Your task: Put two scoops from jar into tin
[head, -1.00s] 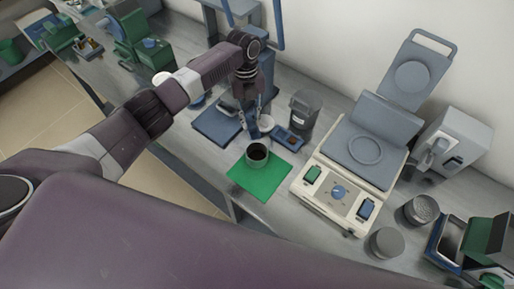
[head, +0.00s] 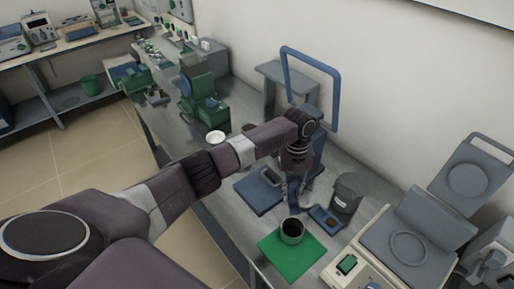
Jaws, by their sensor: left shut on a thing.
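An open grey tin (head: 292,231) with a dark inside stands upright on a green mat (head: 291,262). A dark grey jar (head: 346,193) stands behind it to the right, near the wall. My left gripper (head: 294,195) points down just behind the tin, to the left of the jar. It is shut on a small blue thing (head: 293,209), perhaps the scoop. The thing's lower end is partly hidden behind the tin, and I cannot tell whether it carries any powder. My right gripper is out of view.
A small blue tray (head: 325,221) lies between tin and jar. A blue-grey flat plate (head: 258,192) lies left of my gripper, by a blue-framed stand (head: 309,75). A hotplate-like device (head: 408,250) fills the right side. Green equipment (head: 197,92) stands farther back.

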